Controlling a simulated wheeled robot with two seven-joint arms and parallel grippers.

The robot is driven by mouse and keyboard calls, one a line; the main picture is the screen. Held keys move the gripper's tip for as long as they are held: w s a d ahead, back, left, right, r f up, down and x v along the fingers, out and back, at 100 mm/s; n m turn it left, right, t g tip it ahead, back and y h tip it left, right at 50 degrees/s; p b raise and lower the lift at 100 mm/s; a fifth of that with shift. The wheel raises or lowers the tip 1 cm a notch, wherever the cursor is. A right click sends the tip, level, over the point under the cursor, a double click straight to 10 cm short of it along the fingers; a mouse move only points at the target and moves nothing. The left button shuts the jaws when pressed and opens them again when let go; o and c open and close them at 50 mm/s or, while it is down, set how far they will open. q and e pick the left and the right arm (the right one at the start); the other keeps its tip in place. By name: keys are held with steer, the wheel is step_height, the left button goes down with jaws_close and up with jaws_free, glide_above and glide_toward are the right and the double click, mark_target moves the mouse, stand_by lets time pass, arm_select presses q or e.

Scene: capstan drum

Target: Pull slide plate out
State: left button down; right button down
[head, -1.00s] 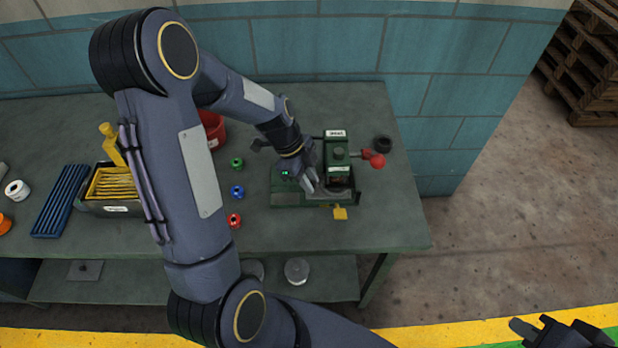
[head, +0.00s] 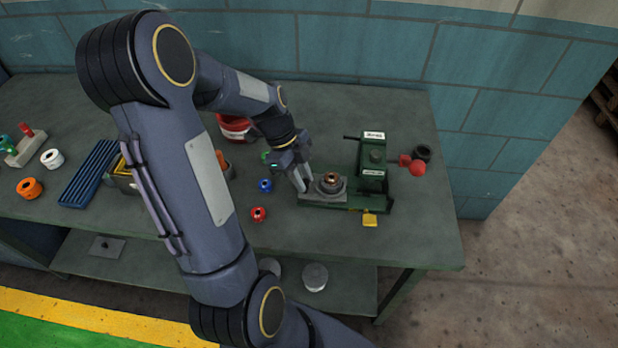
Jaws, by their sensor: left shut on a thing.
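The green press (head: 373,170) stands on the bench with a low green base reaching left. The slide plate (head: 329,192) is a grey piece on that base, left of the press housing and clear of its opening. A round grey nest with a copper-coloured ring (head: 331,179) sits on it. My left gripper (head: 302,182) is at the plate's left end, shut on it; the exact grip is partly hidden by the fingers. My right gripper is not in view.
A red-knobbed lever (head: 417,169) and a black ring (head: 422,152) are right of the press. Blue (head: 265,185) and red (head: 258,214) spools stand left of the base. A red bin (head: 235,128) is behind my arm.

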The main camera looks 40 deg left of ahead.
arm_select(q)
steer(key=shift+a, duration=0.2)
steer(key=c, duration=1.3)
jaws_free()
steer(key=shift+s, duration=0.1)
steer(key=shift+o, duration=0.2)
steer(key=v, duration=0.8)
steer(key=shift+b, duration=0.4)
steer(key=shift+d, duration=0.15)
